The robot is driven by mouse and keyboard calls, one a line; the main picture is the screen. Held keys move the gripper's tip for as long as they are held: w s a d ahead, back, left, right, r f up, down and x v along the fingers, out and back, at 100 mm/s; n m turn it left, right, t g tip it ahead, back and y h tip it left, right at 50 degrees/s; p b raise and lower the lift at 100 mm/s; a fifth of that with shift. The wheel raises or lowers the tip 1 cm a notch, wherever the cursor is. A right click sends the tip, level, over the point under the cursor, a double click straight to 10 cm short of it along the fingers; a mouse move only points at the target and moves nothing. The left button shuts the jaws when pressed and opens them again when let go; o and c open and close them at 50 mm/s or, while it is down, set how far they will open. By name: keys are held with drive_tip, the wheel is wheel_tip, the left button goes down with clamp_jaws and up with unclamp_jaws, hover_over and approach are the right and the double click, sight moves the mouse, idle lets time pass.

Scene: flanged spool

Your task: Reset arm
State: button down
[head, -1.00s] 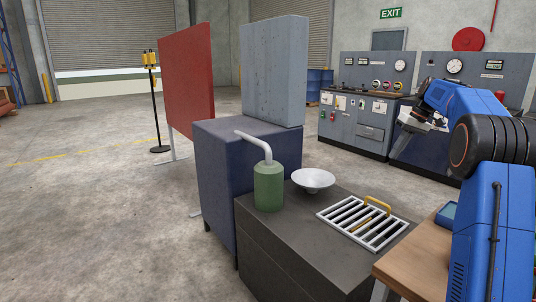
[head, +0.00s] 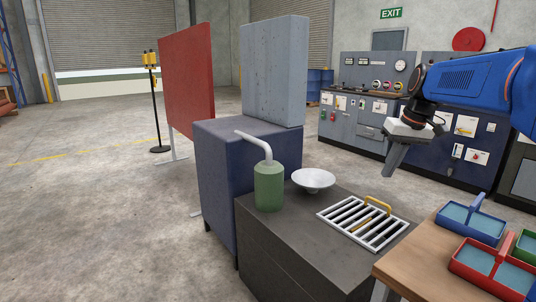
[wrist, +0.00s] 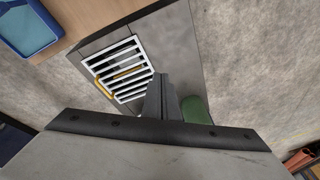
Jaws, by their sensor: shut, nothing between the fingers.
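My gripper (head: 389,169) hangs from my blue arm at the right in the head view, pointing down and slightly left. Its fingers are together with nothing between them. It is in the air above and behind the white grate (head: 365,223), apart from everything. In the wrist view the closed fingers (wrist: 162,88) stand in the middle, with the grate (wrist: 122,70) to their left and part of the green bottle (wrist: 195,109) to their right.
The dark bench (head: 300,235) holds the green bottle (head: 268,188) with a bent pale spout, a white dish (head: 313,180) and the grate with its yellow handle. A wooden table (head: 425,258) at the right carries blue (head: 470,230) and red (head: 490,284) carriers. Open floor lies left.

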drive_tip(key=s+a+f, duration=0.2)
drive_tip(key=s+f, duration=0.4)
drive_tip(key=s, duration=0.4)
drive_tip(key=s+a+f+t+h, duration=0.1)
drive_tip(key=s+a+f, duration=0.1)
drive_tip(key=s+f, duration=0.4)
drive_tip(key=s+a+f+m+t, duration=0.1)
drive_tip(key=s+f, duration=0.4)
drive_tip(key=s, duration=1.1)
drive_tip(key=shift+a+f+h, duration=0.4)
drive_tip(key=shift+a, duration=0.3)
